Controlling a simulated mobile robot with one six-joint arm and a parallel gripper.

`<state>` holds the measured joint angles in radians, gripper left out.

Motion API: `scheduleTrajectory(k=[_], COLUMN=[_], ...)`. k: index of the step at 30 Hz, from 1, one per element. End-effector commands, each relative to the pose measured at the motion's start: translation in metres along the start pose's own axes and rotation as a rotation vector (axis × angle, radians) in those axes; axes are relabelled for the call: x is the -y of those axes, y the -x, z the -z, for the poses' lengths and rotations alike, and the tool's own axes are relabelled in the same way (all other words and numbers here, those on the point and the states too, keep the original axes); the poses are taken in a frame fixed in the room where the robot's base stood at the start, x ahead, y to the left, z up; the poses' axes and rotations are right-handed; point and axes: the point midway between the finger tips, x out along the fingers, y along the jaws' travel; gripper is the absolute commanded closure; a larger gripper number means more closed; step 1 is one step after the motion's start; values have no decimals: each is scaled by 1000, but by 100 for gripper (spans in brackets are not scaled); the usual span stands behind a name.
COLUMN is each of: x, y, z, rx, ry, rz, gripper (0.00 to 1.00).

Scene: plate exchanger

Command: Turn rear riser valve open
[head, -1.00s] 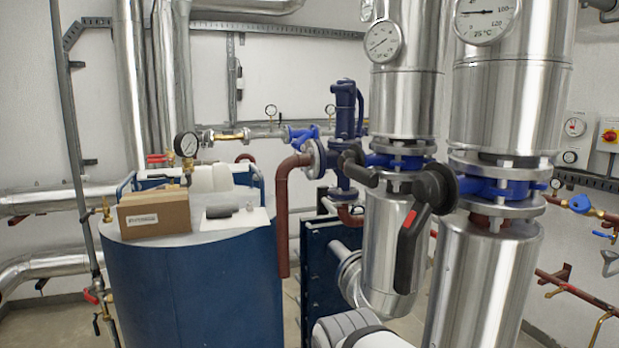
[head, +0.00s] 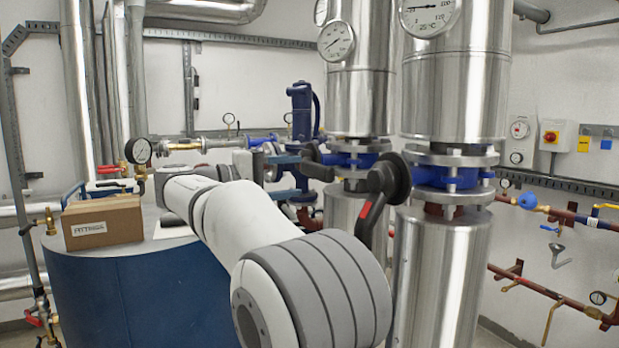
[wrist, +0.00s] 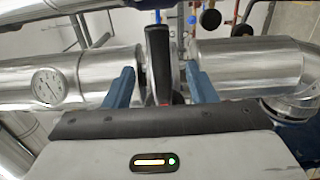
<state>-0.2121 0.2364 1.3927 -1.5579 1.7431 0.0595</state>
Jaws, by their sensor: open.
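The rear riser (head: 360,95) is a silver-clad vertical pipe with a blue valve (head: 352,160) between flanges. Its black lever handle (head: 322,162) sticks out to the left, across the pipe. My gripper (wrist: 161,74) is open, its blue fingers on either side of a black lever (wrist: 157,55) in the wrist view. I cannot tell whether they touch it.
A blue tank (head: 130,290) with a cardboard box (head: 103,222) on it stands at the left. The front riser and its lever stand close to the right of my arm. Pipes with small valves (head: 527,201) run along the right wall.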

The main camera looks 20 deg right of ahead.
Motion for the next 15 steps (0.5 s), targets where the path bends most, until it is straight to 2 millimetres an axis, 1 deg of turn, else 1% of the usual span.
scheduleTrajectory(k=[2, 9, 12, 15], x=[-2, -2, -2, -2], y=[-8, -48, -62, -71], z=[0, -1, 0, 0], rx=[5, 6, 5, 4], ry=[-3, -1, 0, 0], rz=[-6, -4, -4, -4], gripper=[49, 49, 49, 49])
